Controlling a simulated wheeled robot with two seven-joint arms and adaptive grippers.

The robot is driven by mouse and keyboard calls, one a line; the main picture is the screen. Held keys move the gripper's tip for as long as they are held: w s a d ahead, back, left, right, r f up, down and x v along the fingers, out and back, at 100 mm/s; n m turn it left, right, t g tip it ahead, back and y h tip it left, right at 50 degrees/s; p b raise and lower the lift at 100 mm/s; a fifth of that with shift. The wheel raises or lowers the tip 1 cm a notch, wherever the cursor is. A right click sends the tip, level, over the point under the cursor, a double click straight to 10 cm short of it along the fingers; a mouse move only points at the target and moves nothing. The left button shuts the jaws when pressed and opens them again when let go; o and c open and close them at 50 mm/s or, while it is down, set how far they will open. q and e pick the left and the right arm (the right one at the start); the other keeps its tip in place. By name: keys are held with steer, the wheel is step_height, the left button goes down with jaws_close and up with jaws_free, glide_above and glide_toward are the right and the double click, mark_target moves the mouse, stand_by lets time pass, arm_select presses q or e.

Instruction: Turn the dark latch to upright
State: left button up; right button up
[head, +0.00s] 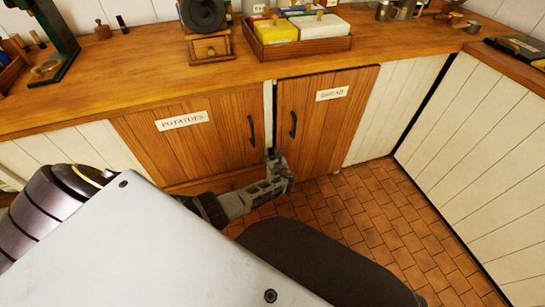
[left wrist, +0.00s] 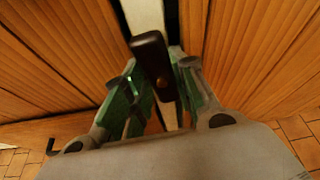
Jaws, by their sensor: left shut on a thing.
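The dark latch (left wrist: 151,58) is a short dark brown bar on the pale post (left wrist: 146,16) between two wooden cupboard doors. In the left wrist view it stands close to upright, with its top leaning slightly left. My left gripper (left wrist: 160,88) is shut on the latch, with a green-padded finger on each side of it. In the head view my left gripper (head: 279,167) is at the post, low between the doors, and mostly hides the latch. My right gripper is not in view.
The potatoes door (head: 218,135) is left of the post, and a second labelled door (head: 320,120) is right of it. Both have dark handles and look closed. The wooden counter (head: 150,75) above carries a tray (head: 300,47) of boxes. The tiled floor (head: 385,215) at right is clear.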

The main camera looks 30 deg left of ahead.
arm_select(q)
steer(key=o, duration=1)
steer(key=shift+s+d, duration=0.15)
steer(key=shift+v, duration=3.8)
